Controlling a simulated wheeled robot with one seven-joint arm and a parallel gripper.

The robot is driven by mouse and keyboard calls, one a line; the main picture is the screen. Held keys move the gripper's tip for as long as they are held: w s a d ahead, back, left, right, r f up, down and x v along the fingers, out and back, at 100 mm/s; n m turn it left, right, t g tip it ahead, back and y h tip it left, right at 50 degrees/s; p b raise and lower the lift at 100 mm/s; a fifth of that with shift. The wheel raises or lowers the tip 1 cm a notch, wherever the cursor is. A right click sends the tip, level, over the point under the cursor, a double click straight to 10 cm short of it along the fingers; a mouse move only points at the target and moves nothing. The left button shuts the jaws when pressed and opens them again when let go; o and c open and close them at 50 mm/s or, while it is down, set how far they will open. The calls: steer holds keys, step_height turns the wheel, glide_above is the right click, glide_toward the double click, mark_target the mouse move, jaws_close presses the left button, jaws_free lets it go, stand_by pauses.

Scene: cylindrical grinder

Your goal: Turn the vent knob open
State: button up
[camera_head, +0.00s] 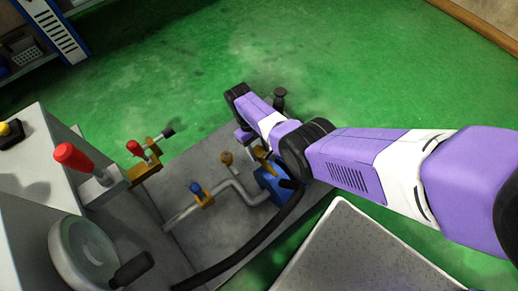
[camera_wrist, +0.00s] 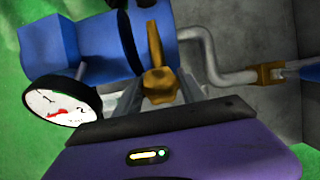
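A brass-coloured knob (camera_wrist: 158,70) stands on a blue valve body (camera_wrist: 105,40) in the wrist view; I take it to be the vent knob. My gripper (camera_wrist: 160,88) has one finger on each side of the knob's lower part. The fingers look apart, with narrow gaps beside the knob; contact is not clear. In the head view, the brass piece (camera_head: 263,156) shows by the blue body (camera_head: 268,182), partly covered by my arm, and the fingertips are hard to make out.
A round dial gauge (camera_wrist: 62,101) sits close left of my gripper in the wrist view. A grey pipe (camera_head: 228,184) with a blue-handled valve (camera_head: 197,189) runs left from the blue body. Red-knobbed levers (camera_head: 75,157) and a handwheel (camera_head: 85,255) stand left. Green floor lies beyond.

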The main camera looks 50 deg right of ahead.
steer(key=o, duration=0.4)
steer(key=shift+c, duration=0.2)
steer(key=p+v, duration=0.2)
steer(key=v, duration=0.5)
steer(key=shift+w+r+p, duration=0.2)
steer(key=shift+r+p, duration=0.15)
